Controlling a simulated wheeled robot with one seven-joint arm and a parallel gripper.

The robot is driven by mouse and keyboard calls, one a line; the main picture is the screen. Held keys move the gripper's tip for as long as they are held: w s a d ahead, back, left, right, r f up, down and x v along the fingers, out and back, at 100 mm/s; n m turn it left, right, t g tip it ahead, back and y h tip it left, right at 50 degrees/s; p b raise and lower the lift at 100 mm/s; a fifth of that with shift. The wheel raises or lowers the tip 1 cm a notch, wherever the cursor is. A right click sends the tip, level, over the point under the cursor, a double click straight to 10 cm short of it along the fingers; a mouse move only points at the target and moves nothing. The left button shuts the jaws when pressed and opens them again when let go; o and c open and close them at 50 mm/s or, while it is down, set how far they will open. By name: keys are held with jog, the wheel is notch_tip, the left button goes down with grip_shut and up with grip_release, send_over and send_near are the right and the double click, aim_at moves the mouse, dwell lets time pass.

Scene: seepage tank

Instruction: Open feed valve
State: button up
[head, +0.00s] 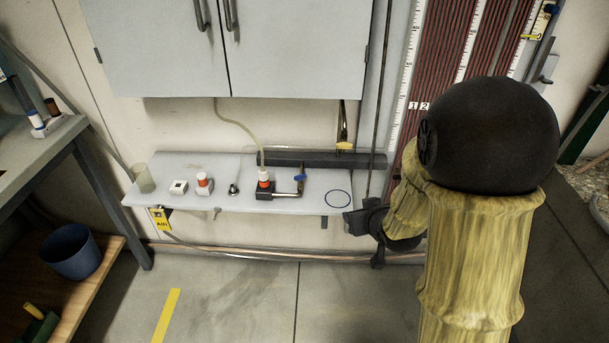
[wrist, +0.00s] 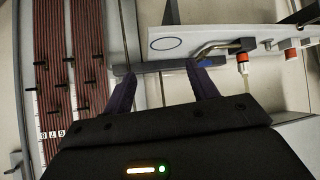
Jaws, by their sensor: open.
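A small valve with a blue handle (head: 300,177) stands at the end of a bent metal pipe on the white shelf (head: 225,198) in the head view. A yellow-handled fitting (head: 345,146) sits behind it, above a dark bar. No label shows which is the feed valve. My gripper (head: 358,222) is at the shelf's right end, right of the blue handle and apart from it. In the wrist view my gripper (wrist: 160,82) has its two fingers spread with nothing held between them. The bent metal pipe (wrist: 215,46) shows beyond the right finger.
A grey cabinet (head: 230,50) hangs above. Manometer tubes (head: 440,60) stand right. A bench with a blue bucket (head: 70,251) is left. The floor in front is clear.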

jog(key=w+a+r+n+t+y+p, duration=0.1)
jog(key=w+a+r+n+t+y, duration=0.1)
jog(key=a, duration=0.5)
jog(key=w+y, duration=0.1)
jog(key=y, duration=0.1)
jog(key=shift+r+n+y, duration=0.15)
jog(key=shift+n+y, duration=0.15)
